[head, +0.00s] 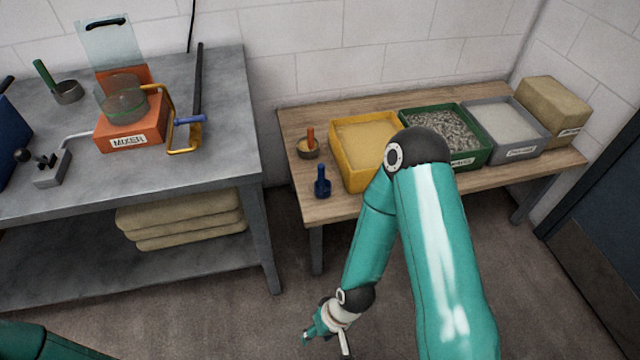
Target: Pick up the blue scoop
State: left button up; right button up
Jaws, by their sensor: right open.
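The blue scoop (322,183) stands at the front left of the wooden table (300,125), its handle pointing up. It is left of the yellow bin and touches no gripper. My right gripper (326,343) is open and empty, low over the floor in front of the wooden table. It is well below the scoop in the picture. Its fingers are small and partly hard to make out. My left gripper is not in view; only a teal piece of my left arm shows at the lower left corner.
A scoop with an orange handle (309,144) stands behind the blue one. A yellow bin (344,172), a green bin (470,160) and a grey bin (522,152) line the table. The metal bench (225,85) with an orange mixer (132,133) stands left, across a gap.

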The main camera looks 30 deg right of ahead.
aim_at(323, 178)
jog(key=z, duration=0.4)
jog(key=i, duration=0.2)
jog(key=u, duration=2.85)
jog(key=k, duration=1.65)
jog(key=z, duration=1.05)
jog(key=i, duration=0.45)
jog(key=z, duration=0.8)
